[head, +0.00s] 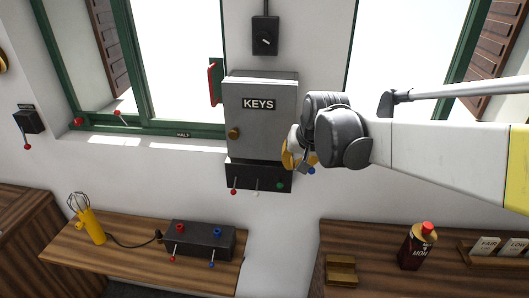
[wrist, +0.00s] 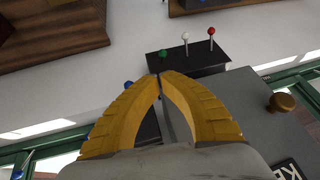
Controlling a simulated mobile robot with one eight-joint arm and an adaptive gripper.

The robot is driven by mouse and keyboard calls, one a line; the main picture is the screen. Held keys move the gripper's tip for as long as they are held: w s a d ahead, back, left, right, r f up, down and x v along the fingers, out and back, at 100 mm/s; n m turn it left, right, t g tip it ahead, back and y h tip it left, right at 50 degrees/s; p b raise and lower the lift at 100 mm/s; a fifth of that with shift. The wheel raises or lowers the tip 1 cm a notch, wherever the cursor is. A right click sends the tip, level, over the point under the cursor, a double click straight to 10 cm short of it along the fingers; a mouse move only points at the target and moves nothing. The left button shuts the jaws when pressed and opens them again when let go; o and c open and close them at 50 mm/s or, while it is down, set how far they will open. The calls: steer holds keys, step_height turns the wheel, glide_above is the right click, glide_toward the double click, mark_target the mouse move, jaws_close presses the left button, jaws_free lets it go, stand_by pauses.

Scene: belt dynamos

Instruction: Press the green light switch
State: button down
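The green switch knob (head: 280,185) sits at the right end of a dark switch box (head: 248,179) under the KEYS cabinet. In the wrist view the green knob (wrist: 163,53) shows just beyond my fingertips, on the dark box (wrist: 205,59) with a white and a red lever. My gripper (head: 287,158) has yellow fingers and is beside the cabinet's lower right edge, above the green knob in the picture. In the wrist view my gripper's fingertips (wrist: 163,74) are together with a thin dark gap and nothing between them. I cannot tell whether they touch the box.
The grey KEYS cabinet (head: 261,117) juts from the wall left of my gripper. A blue knob (head: 311,170) lies close on its right. Below are wooden counters with a dark control box (head: 199,240), a yellow caged lamp (head: 91,225) and a dark canister (head: 416,247).

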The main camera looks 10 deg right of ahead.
mark_target(280, 184)
steer(key=b+x, duration=0.2)
steer(key=x, duration=1.2)
steer(key=shift+f, duration=0.1)
steer(key=shift+s+f+t+b, duration=0.2)
steer(key=shift+t+b, duration=0.1)
steer(key=shift+b, duration=0.2)
